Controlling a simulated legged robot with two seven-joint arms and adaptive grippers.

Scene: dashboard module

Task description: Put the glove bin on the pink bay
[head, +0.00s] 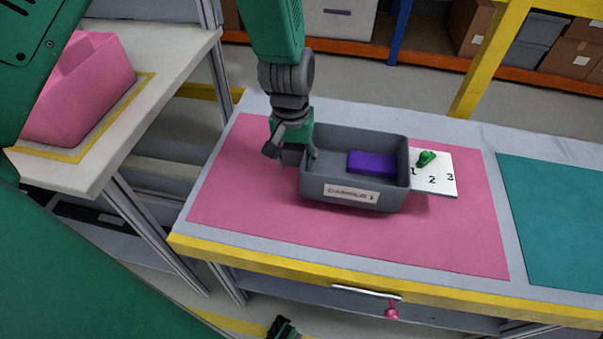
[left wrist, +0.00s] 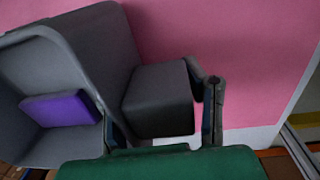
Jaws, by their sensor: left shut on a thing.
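The glove bin, a grey open-topped box with a white label (head: 352,194), is over the pink bay (head: 250,220), a pink mat on the bench. A purple block (head: 371,162) lies inside it. My left gripper (head: 292,150) is at the bin's left end, shut on it. In the left wrist view the fingers are either side of a dark grey block (left wrist: 158,100) at the bin's end, with the bin (left wrist: 70,50) at left. I cannot tell whether the bin's underside touches the mat. A dark piece at the bottom edge, perhaps my right gripper (head: 282,328), is mostly cut off.
A white card (head: 440,182) numbered 1 to 3, with a green knob (head: 426,158), is at the bin's right. A teal mat (head: 560,220) lies further right. A pink bulky object (head: 85,90) stands on the left table. A drawer handle (head: 366,292) is at the front.

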